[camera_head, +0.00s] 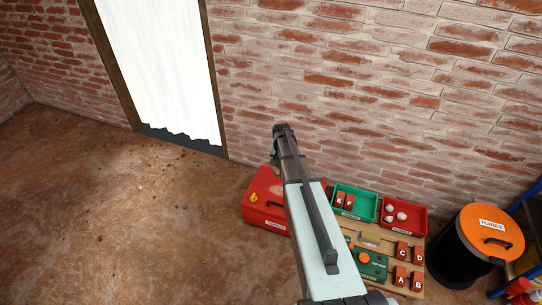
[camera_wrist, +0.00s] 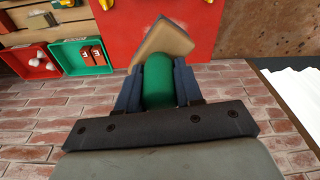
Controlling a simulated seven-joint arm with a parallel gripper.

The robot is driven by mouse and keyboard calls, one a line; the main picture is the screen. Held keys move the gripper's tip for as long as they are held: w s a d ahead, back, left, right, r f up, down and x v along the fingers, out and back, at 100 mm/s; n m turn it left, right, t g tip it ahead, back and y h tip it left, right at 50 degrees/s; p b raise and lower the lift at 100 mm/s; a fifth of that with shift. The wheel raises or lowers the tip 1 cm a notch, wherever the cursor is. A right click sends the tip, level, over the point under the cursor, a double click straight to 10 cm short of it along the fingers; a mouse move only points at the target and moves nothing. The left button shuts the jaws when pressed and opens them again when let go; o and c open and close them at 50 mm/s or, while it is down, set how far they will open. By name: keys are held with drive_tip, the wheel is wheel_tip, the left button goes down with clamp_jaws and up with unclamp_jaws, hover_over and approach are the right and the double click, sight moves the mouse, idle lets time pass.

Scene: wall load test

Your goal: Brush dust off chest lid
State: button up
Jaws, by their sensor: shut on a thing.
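The red chest (camera_head: 262,204) stands on the floor near the brick wall, partly hidden behind my arm in the head view. A yellow piece (camera_head: 253,198) shows on it. Its red surface (camera_wrist: 112,40) fills the top middle of the wrist view. My gripper (camera_head: 283,135) is above the chest in the head view. In the wrist view my gripper (camera_wrist: 157,88) is shut on the green handle of a brush (camera_wrist: 158,42) with a tan, tilted block. The block overlaps the red surface; I cannot tell whether they touch. I cannot make out dust on the lid.
Right of the chest are a green tray (camera_head: 370,206) with red blocks, a red tray (camera_head: 418,220) with white balls and a wooden board (camera_head: 343,236) with lettered blocks. A black bin (camera_head: 452,262) stands at right. The floor (camera_head: 120,220) at left is mostly clear.

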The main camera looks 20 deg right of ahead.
drive_tip(key=shift+w+d+f+m+g+h, duration=0.2)
drive_tip(key=shift+w+d+f+m, duration=1.3)
drive_tip(key=shift+f, duration=3.2)
drive_tip(key=shift+w+d+f+m+g+h, duration=0.15)
drive_tip(key=shift+w+d+f+m, duration=0.45)
drive_tip(key=shift+d+f+m, duration=2.9)
drive_tip(key=shift+w+d+f+m+g+h, duration=0.2)
drive_tip(key=shift+w+d+f, duration=1.05)
drive_tip(key=shift+f, duration=4.6)
drive_tip(key=shift+w+a+f, duration=0.35)
drive_tip(key=shift+w+a, duration=0.45)
drive_tip(key=shift+a, duration=0.05)
drive_tip(key=shift+w+a, duration=4)
drive_tip(key=shift+s+a+r, duration=0.1)
drive_tip(key=shift+s+a, duration=0.05)
drive_tip(key=shift+s, duration=0.8)
drive_tip(key=shift+s+d, duration=4.55)
drive_tip(key=shift+s, duration=0.25)
drive_tip(key=shift+s+a, duration=0.3)
drive_tip(key=shift+a, duration=0.05)
drive_tip(key=shift+w+a, duration=5)
drive_tip(key=shift+w, duration=0.1)
wheel_tip(320, 180, up, 2)
drive_tip(key=shift+s+r, duration=0.15)
drive_tip(key=shift+r, duration=2.9)
